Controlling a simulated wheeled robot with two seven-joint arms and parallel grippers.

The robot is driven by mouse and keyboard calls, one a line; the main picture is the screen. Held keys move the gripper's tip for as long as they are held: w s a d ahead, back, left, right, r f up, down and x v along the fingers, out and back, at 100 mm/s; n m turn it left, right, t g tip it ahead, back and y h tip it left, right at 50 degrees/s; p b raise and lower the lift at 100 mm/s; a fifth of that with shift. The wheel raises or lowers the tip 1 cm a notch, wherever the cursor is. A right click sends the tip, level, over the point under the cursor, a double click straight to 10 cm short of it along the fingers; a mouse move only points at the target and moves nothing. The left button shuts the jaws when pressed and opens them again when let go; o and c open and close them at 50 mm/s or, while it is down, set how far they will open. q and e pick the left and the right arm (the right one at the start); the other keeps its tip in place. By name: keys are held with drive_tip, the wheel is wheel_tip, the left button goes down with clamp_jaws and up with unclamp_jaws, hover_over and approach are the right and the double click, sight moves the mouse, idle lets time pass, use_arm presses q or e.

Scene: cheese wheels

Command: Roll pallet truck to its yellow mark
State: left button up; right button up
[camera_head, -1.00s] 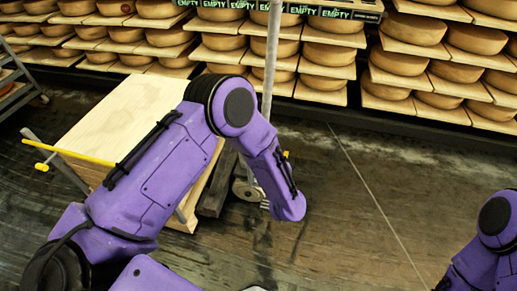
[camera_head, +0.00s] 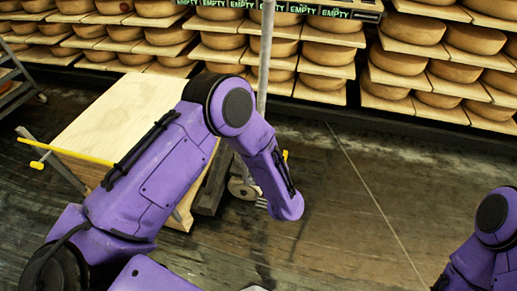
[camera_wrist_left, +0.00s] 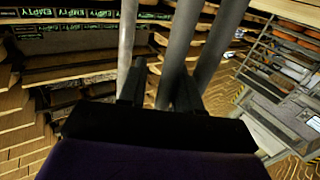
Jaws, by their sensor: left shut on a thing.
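The pallet truck shows in part in the head view: an upright grey metal pole (camera_head: 265,80) and a small wheel (camera_head: 240,188) at floor level. Beside it, a pale wooden load with a flat top (camera_head: 125,112) stands to the left, partly covered by my left arm. In the head view my left gripper is hidden behind the arm. In the left wrist view my left gripper (camera_wrist_left: 158,92) is shut on a grey metal bar of the truck's handle (camera_wrist_left: 177,52), with other bars on both sides. My right gripper is out of view; only arm links show. I cannot make out the yellow mark on the floor.
Shelves of cheese wheels (camera_head: 398,62) line the back, with black "EMPTY" labels. A yellow bar (camera_head: 75,155) sticks out at the wooden load's left. A metal rack (camera_head: 15,80) stands at the far left. Dark floor (camera_head: 340,215) to the right is clear.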

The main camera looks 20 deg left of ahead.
use_arm(q)
drive_tip(key=p+v, duration=0.1)
drive_tip(key=v, duration=0.9)
drive_tip(key=s+a+f+m+g+h, duration=0.1)
drive_tip(key=s+a+f+m+h, duration=0.1)
drive_tip(key=f+h, duration=0.35)
drive_tip(key=s+a+f+m+g+h, duration=0.1)
drive_tip(key=s+f+h, duration=0.1)
drive_tip(key=f+h, duration=0.35)
drive_tip(key=s+a+f+n+g+y, duration=0.1)
drive_tip(key=s+a+f+g, duration=0.4)
drive_tip(key=s, duration=0.5)
drive_tip(key=s+a+f+g+y, duration=0.1)
drive_tip(key=s+a+f+g, duration=0.15)
drive_tip(key=s+a, duration=0.65)
wheel_tip(320, 180, up, 18)
drive_tip(key=d+p, duration=0.1)
drive_tip(key=p, duration=1.6)
drive_tip(key=shift+s+d+f+p, duration=0.15)
drive_tip(key=shift+s+p, duration=0.1)
drive_tip(key=shift+p, duration=0.05)
